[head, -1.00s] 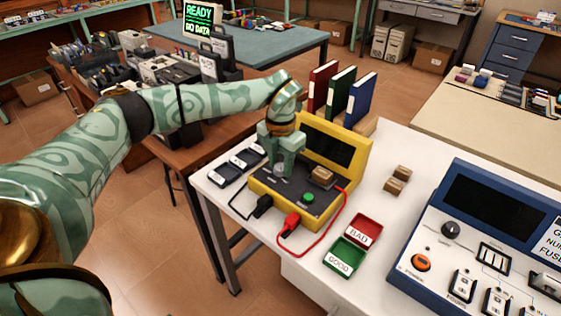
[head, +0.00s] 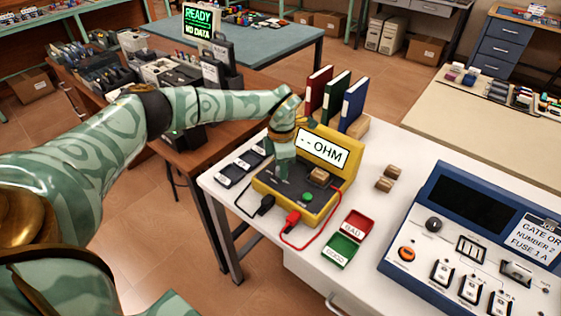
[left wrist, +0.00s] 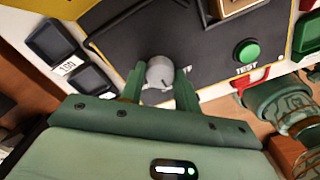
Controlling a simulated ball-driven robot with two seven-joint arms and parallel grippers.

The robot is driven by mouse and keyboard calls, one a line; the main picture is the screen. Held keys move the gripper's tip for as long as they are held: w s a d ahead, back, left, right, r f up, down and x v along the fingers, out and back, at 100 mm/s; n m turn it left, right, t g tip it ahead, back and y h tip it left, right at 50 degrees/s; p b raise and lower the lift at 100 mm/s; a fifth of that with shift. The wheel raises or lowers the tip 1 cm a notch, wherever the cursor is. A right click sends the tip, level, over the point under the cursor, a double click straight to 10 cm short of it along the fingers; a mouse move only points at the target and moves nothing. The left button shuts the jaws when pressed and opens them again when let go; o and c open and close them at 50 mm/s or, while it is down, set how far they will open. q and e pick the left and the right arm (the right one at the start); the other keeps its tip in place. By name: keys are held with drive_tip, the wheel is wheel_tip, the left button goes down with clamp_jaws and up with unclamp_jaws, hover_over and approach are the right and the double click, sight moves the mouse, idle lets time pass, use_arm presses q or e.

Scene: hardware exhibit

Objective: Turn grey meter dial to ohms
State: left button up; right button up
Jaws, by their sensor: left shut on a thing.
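The yellow meter (head: 325,150) stands on the white table, and its lit screen (head: 321,147) reads "- - OHM". Its grey dial (left wrist: 160,72) sits on the dark panel between the two fingers of my left gripper (left wrist: 161,82) in the left wrist view. My left gripper (head: 282,172) points down onto the panel in the head view and is shut on the dial, which it mostly hides there. The green test button (head: 307,197) is to the right of the dial; it also shows in the left wrist view (left wrist: 246,52). My right gripper is not in the head view.
Red and black leads plug into the meter's front. A red BAD tray (head: 356,223) and green GOOD tray (head: 340,250) lie to its right. Binders (head: 335,93) stand behind.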

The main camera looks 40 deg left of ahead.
use_arm(q)
drive_tip(key=shift+m, duration=0.6)
drive_tip(key=o, duration=1)
wheel_tip(320, 180, up, 16)
drive_tip(key=p, duration=0.4)
drive_tip(key=shift+r, duration=0.15)
